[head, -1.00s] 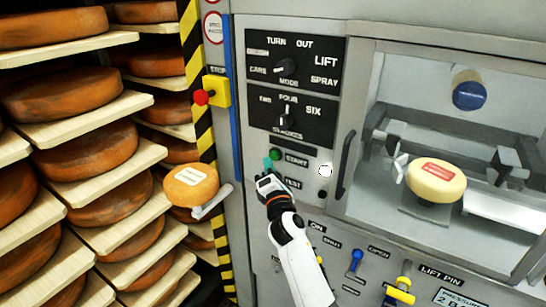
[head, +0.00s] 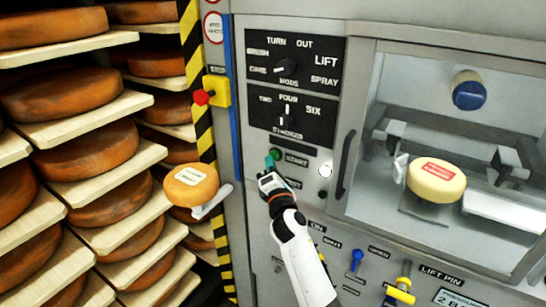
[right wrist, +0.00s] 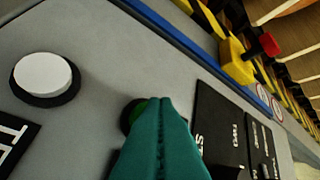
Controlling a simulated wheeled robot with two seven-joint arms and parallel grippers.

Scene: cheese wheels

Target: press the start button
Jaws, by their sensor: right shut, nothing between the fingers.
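The green start button (head: 275,154) sits on the grey machine panel, left of the START label (head: 297,160). My right gripper (head: 268,163) is just below and left of it in the head view, with its teal fingertips at the button's lower edge. In the right wrist view the shut teal fingers (right wrist: 160,140) cover most of the green button (right wrist: 135,112); only its upper left part shows. I cannot tell whether the tips touch it. The fingers hold nothing. My left gripper is out of view.
A white button (right wrist: 43,74) sits close by on the panel. Above are the dial plates (head: 292,62). A red stop button (head: 201,97) on a yellow box is to the left. A door handle (head: 345,165) and window are to the right. Cheese shelves (head: 80,100) stand at far left.

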